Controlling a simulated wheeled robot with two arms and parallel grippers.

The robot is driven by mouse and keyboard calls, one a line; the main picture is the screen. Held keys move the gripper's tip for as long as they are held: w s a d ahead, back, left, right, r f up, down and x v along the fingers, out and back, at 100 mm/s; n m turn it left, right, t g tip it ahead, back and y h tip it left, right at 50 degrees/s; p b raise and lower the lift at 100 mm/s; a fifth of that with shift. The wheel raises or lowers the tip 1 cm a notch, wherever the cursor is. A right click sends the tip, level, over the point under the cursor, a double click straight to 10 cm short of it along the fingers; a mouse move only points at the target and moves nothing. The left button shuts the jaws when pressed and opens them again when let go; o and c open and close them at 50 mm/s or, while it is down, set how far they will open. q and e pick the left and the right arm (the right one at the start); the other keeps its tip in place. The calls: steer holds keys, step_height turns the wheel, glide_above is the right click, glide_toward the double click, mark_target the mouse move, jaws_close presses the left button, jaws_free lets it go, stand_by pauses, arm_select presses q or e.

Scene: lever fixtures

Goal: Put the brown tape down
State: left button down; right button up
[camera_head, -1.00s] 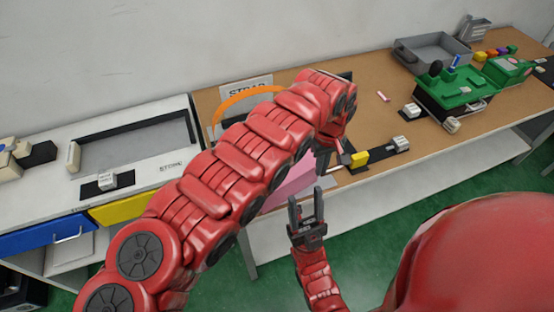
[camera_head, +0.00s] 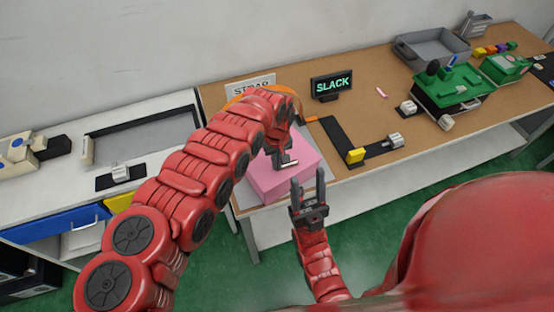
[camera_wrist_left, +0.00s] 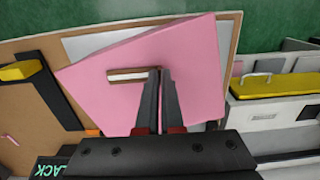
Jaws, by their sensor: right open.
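The brown tape (camera_head: 286,164) is a short brown-and-white strip over the top of the pink box (camera_head: 265,187). My left gripper (camera_head: 277,160) is shut on one end of it; the left wrist view shows the tape (camera_wrist_left: 130,75) sticking out sideways from the close fingertips (camera_wrist_left: 160,72), over the pink box (camera_wrist_left: 200,80). I cannot tell whether the tape touches the box. An orange strap (camera_head: 240,97) shows behind my left arm, partly hidden. My right gripper (camera_head: 308,186) is open and empty in front of the table's edge.
A SLACK display (camera_head: 332,86) and a STRAP sign (camera_head: 248,86) stand behind the box. A black L-shaped fixture with a yellow block (camera_head: 355,156) lies to the right. Green machines (camera_head: 450,88) and a grey tray (camera_head: 430,48) stand farther right.

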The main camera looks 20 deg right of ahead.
arm_select(q)
steer(key=shift+f, duration=0.1)
steer(key=shift+f, duration=0.2)
steer(key=c, duration=1.1)
jaws_free()
steer(key=shift+r, duration=0.1)
steer(key=shift+r, duration=0.65)
steer(key=shift+r+b, duration=2.1)
steer(key=shift+r, duration=3.4)
